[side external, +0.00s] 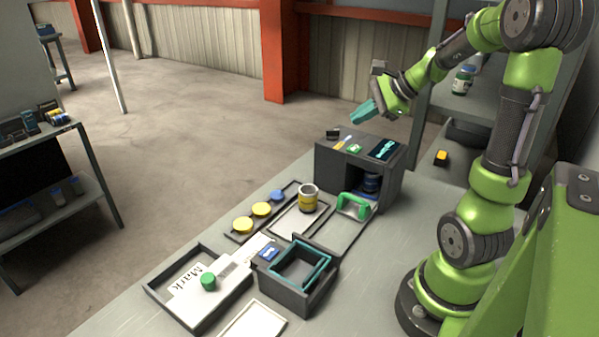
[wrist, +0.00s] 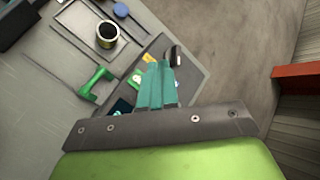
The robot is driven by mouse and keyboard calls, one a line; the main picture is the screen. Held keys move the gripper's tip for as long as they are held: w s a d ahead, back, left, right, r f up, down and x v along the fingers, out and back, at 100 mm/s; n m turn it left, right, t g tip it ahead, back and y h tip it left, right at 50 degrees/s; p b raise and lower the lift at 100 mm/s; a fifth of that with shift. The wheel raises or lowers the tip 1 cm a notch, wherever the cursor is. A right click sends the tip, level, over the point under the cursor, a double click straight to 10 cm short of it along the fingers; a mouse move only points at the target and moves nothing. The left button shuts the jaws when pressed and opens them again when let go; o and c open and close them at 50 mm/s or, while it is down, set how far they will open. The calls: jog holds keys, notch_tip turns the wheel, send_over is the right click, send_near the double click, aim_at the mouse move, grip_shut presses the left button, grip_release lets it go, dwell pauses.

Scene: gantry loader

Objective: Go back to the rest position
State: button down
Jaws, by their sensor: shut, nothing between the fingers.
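My gripper (side external: 363,113) has teal fingers and hangs in the air above and just behind the dark grey cabinet (side external: 332,165). Its fingers are together with nothing between them. In the wrist view the shut fingers (wrist: 157,85) point over the cabinet top, where they hide part of the small items lying there. On the cabinet top are a black item (side external: 333,134), a yellow item, a green-and-white item (side external: 354,149) and a dark pad with a teal shape (side external: 385,149).
A dark jar sits inside the cabinet's open front. A green handle (side external: 353,206), a yellow-banded cup (side external: 308,198), yellow discs (side external: 261,209), a blue disc (side external: 278,195), a teal-rimmed box (side external: 300,277) and a tray with a green knob (side external: 208,281) stand on the table. Air around my gripper looks clear.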

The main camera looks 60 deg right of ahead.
jog(key=shift+s+a+f+n+g, duration=0.5)
jog(key=shift+s+a+f+n, duration=0.25)
jog(key=shift+n, duration=0.25)
jog(key=s+a+r+n, duration=0.2)
jog(key=s+a+n, duration=0.1)
jog(key=a+n, duration=0.6)
jog(key=s+a+r+n, duration=0.1)
jog(key=s+a+n, duration=0.1)
jog(key=a+n, duration=0.7)
jog(key=a, duration=0.6)
jog(key=shift+s+r+n+g, duration=0.3)
jog(key=shift+s+r+g, duration=0.1)
